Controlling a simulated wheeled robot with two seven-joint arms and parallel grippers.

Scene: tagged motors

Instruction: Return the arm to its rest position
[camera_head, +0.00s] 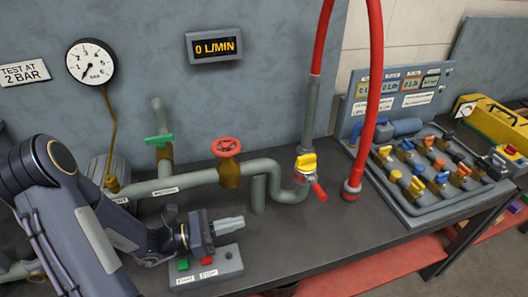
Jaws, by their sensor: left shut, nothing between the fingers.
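My left arm comes in from the left edge. My left gripper (232,225) is shut with nothing in its fingers. It points right, above a grey button box (213,272) with a green and a red button, on the dark workbench. Part of the box is hidden behind the gripper. Whether the fingers touch the box I cannot tell. My right gripper is not in view.
A grey pipe (190,181) with a red-wheel valve (227,148), a green-handled valve (159,140) and a yellow valve (306,164) runs behind the gripper. A red hose (376,80) hangs at centre right. A valve panel (420,175) stands right. Bare bench (330,240) lies right of the gripper.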

